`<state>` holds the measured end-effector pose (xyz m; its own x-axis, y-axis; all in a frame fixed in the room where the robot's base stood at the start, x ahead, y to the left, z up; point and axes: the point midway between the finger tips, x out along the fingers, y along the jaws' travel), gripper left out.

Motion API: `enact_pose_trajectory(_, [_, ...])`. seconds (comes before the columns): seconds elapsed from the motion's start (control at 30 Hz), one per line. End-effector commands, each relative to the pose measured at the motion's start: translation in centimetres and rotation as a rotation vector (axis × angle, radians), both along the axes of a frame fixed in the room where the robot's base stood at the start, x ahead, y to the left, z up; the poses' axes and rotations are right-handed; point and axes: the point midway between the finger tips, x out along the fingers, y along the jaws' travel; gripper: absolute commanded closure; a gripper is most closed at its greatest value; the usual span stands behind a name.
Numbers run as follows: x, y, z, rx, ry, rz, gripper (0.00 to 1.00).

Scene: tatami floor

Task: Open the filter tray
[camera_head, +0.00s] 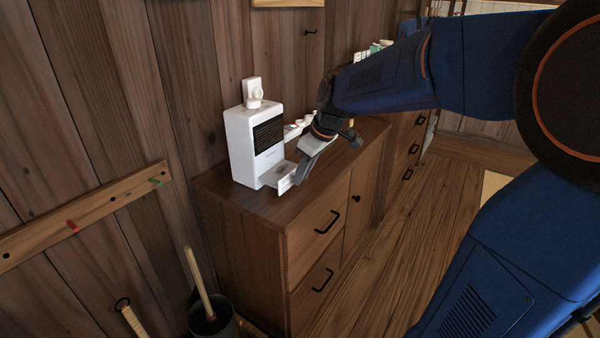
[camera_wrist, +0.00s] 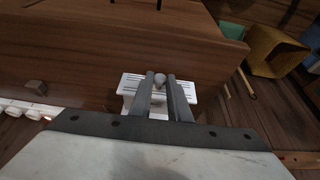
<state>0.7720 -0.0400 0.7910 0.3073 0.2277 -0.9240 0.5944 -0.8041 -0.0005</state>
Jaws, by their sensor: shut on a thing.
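The white appliance (camera_head: 243,150) with a dark louvred panel stands on the wooden cabinet. Its white filter tray (camera_head: 281,179) sticks out from the lower front. In the wrist view the tray (camera_wrist: 128,84) shows as a white slotted plate with a small grey knob (camera_wrist: 160,79) at its middle. My gripper (camera_head: 299,178) reaches down from the right to the tray's front. In the wrist view my gripper (camera_wrist: 161,82) has its two fingers on either side of the knob, shut on it. The fingers hide part of the tray.
The cabinet (camera_head: 252,217) has black handles on its front. A small white item (camera_head: 252,92) stands on the appliance. A row of white pieces (camera_head: 297,127) lies behind my gripper. A peg rail (camera_head: 85,218) and a dark bucket (camera_head: 212,320) are at the left. The floor at right is open.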

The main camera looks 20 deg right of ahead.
Motion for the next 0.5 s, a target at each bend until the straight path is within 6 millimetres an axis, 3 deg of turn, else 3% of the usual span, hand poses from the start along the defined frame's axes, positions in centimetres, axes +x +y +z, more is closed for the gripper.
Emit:
enact_pose_trajectory(0.03, [0.01, 0.02, 0.02, 0.000, 0.000, 0.000, 1.00])
enact_pose_trajectory(0.07, [0.02, 0.01, 0.02, 0.000, 0.000, 0.000, 0.77])
enact_pose_trajectory(0.1, [0.03, 0.02, 0.02, 0.000, 0.000, 0.000, 0.67])
enact_pose_trajectory(0.5, [-0.07, -0.09, 0.44, 0.000, -0.001, 0.000, 0.65])
